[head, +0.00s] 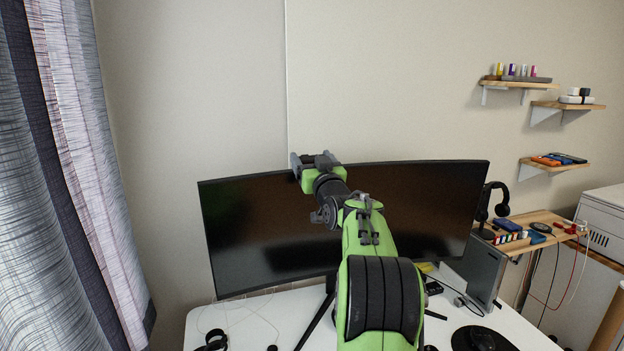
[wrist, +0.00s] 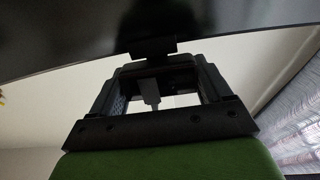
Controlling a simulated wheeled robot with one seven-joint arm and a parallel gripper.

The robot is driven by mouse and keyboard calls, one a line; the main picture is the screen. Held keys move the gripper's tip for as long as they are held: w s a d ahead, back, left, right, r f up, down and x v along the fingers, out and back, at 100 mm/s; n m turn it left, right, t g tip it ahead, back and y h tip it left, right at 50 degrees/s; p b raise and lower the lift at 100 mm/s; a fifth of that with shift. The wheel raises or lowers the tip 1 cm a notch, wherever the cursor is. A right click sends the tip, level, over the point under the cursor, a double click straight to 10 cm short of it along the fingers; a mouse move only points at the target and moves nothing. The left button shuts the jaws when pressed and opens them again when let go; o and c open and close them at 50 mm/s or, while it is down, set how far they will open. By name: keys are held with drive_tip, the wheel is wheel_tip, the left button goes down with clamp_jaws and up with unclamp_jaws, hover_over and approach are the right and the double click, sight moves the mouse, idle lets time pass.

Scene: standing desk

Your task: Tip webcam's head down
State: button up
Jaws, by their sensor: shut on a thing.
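The dark webcam (wrist: 152,70) sits at the top edge of the black monitor (head: 255,235). In the wrist view its body lies between the two fingers of my gripper (wrist: 160,74), with its dark mount (wrist: 150,47) against the monitor edge. My gripper (head: 313,159) is at the monitor's top edge, left of its middle, in the head view. It is shut on the webcam, one finger on each side. In the head view the gripper largely hides the webcam, and its exact tilt cannot be told.
My arm crosses in front of the monitor. The white desk (head: 260,315) holds a black puck-like item on a dark mat (head: 482,340). A headphone stand (head: 491,205) and wooden shelves (head: 520,84) are at right. A curtain (head: 75,170) hangs at left. The wall above the monitor is clear.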

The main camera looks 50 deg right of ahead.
drive_tip(key=shift+f+b, duration=0.3)
drive_tip(key=shift+b, duration=0.15)
drive_tip(key=shift+r+p, duration=0.3)
drive_tip(key=shift+f+b, duration=0.15)
drive_tip(key=shift+b, duration=0.2)
drive_tip(key=shift+t+b, duration=0.3)
drive_tip(key=o, duration=1)
drive_tip(key=b+v, duration=0.5)
drive_tip(key=v, duration=1)
drive_tip(key=shift+s+a+f, duration=0.1)
drive_tip(key=shift+s+a, duration=0.15)
drive_tip(key=shift+a, duration=0.05)
